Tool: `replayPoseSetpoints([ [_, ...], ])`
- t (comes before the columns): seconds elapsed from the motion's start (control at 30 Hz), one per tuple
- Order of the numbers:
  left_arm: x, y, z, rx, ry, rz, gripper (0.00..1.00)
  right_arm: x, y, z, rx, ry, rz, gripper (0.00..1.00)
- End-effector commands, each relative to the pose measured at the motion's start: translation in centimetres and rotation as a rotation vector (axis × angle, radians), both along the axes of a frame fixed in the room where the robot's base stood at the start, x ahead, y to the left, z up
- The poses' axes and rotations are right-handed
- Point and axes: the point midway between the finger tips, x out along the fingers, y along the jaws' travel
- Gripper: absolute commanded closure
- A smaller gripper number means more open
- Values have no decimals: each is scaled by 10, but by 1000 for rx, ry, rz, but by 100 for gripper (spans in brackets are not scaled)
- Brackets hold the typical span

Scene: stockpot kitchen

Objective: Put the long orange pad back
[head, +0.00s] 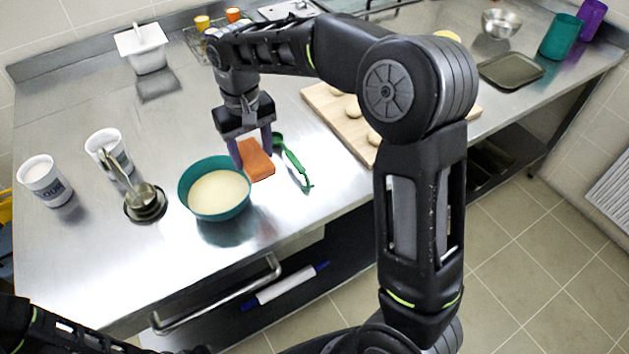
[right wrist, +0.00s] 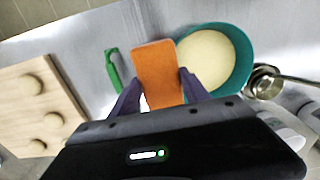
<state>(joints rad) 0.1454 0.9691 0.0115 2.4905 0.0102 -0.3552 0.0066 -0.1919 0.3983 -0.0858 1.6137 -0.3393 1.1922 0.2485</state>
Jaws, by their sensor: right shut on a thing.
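The long orange pad (head: 257,161) is at the steel counter between the teal bowl and the green-handled tool. My right gripper (head: 253,151) is shut on the pad, with one finger on each side of it. In the right wrist view the orange pad (right wrist: 157,75) stands out between the two purple-grey fingers (right wrist: 160,92). I cannot tell whether the pad touches the counter. Part of my left arm (head: 40,330) shows at the lower left, but its gripper is not in view.
The teal bowl (head: 215,190) of pale batter is close left of the pad. The green tool (head: 294,162) lies close right. A wooden board (head: 340,118) with dough pieces is further right. The counter's left middle is clear.

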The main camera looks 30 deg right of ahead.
Motion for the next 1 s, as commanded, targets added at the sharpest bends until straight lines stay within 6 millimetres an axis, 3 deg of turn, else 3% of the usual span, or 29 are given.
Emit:
replayPoseSetpoints([
  [0.37,0,0,-2,0,0,0,64,0,-6,-1,0,0,-3,84],
  [0.47,1,0,-6,-1,-1,-1,64,-2,-27,-3,2,0,-9,84],
  [0.8,4,-2,-28,-7,-11,-3,64,-32,-152,-5,2,-2,-26,84],
  [0.9,4,-2,-29,-8,-12,-3,64,-40,-169,-3,1,-1,-23,84],
  [1.0,4,-2,-29,-8,-12,-3,64,-42,-173,-2,1,0,-21,84],
])
